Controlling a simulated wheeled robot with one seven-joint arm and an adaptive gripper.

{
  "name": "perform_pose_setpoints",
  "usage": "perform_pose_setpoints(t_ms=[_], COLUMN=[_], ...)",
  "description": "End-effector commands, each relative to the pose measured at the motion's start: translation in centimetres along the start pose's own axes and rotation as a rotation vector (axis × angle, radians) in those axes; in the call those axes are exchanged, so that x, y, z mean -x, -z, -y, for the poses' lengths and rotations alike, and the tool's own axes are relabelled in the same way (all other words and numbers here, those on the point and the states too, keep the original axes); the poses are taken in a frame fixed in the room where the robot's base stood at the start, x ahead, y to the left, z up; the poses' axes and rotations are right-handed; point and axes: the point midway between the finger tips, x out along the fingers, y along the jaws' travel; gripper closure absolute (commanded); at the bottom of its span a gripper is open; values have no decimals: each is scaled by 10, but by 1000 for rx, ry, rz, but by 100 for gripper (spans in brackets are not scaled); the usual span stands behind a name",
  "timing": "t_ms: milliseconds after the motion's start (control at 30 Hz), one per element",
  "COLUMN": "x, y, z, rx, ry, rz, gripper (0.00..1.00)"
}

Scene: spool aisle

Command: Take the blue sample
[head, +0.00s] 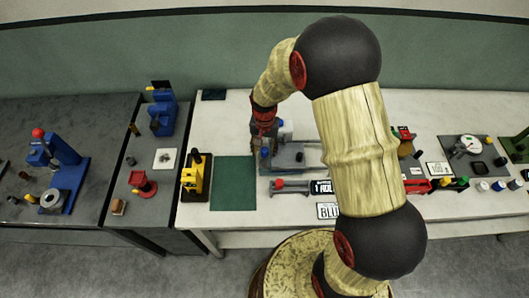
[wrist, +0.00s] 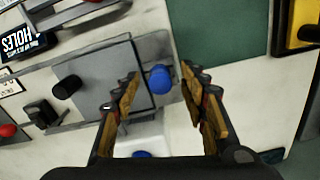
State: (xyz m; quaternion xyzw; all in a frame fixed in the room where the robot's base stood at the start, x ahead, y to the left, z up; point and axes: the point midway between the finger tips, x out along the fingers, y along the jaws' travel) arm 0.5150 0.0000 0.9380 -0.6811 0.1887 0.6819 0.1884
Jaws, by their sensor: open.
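A small round blue piece (wrist: 160,79), which may be the blue sample, shows in the wrist view between the fingertips of my gripper (wrist: 161,76). The fingers are apart, and I see no clear contact with it. The piece is at the edge of a grey plate (wrist: 108,75); its lower part is hidden. In the head view the blue piece (head: 265,153) is just below my gripper (head: 262,142). A second blue top (wrist: 142,155) is on a white container (wrist: 140,135), nearer the palm and partly hidden. A card reading "BLU" (head: 328,210) lies in front, partly covered by my arm.
A dark green mat (head: 233,183) and a yellow device (head: 196,176) are to the left. A black knob (wrist: 67,87) stands on the grey plate. A "HOLES" sign (wrist: 20,40) is nearby. My arm hides the middle of the white table (head: 380,105) in the head view.

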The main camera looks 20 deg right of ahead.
Motion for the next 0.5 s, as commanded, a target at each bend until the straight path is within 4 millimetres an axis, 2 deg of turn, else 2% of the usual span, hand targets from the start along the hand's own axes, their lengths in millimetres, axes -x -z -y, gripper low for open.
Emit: perform_pose_setpoints(t_ms=[167,500], x=[1,1], y=[0,0], z=[0,0], rx=[0,1], ry=[1,0], rz=[-1,-1], gripper=[57,77])
